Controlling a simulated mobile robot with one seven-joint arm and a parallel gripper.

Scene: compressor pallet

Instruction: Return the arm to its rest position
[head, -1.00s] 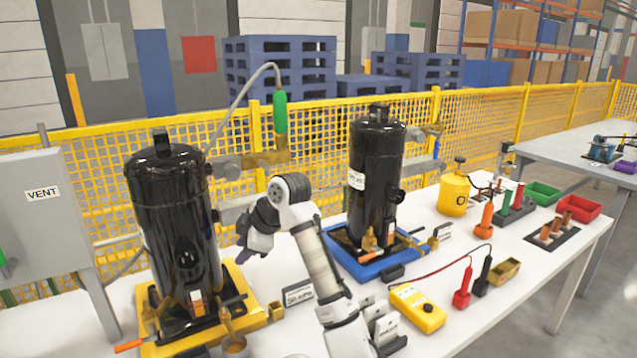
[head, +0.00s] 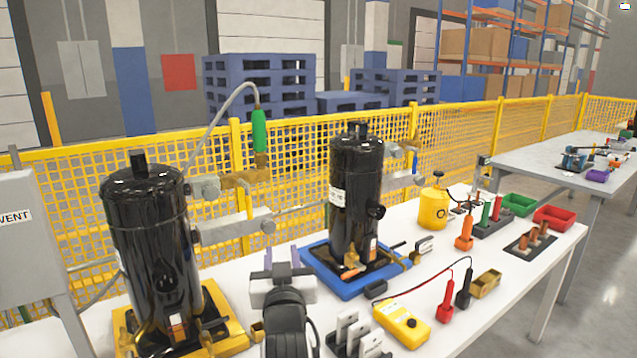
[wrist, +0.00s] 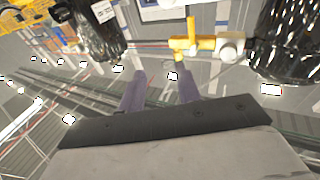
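My gripper (head: 282,258) is in the lower middle of the head view, in front of the gap between two black compressors, with its fingers pointing up and away. In the wrist view, its two purple fingers (wrist: 160,88) stand apart with nothing between them. The left compressor (head: 150,240) stands on a yellow tray (head: 232,340). The right compressor (head: 355,190) stands on a blue tray (head: 345,290). My forearm hides part of the table below the gripper.
A yellow meter (head: 402,325) with red and black probes lies on the white table, right of my gripper. A yellow canister (head: 433,208) and red and green bins stand farther right. A grey VENT box (head: 15,235) is at the left edge. A yellow mesh fence (head: 300,165) runs behind.

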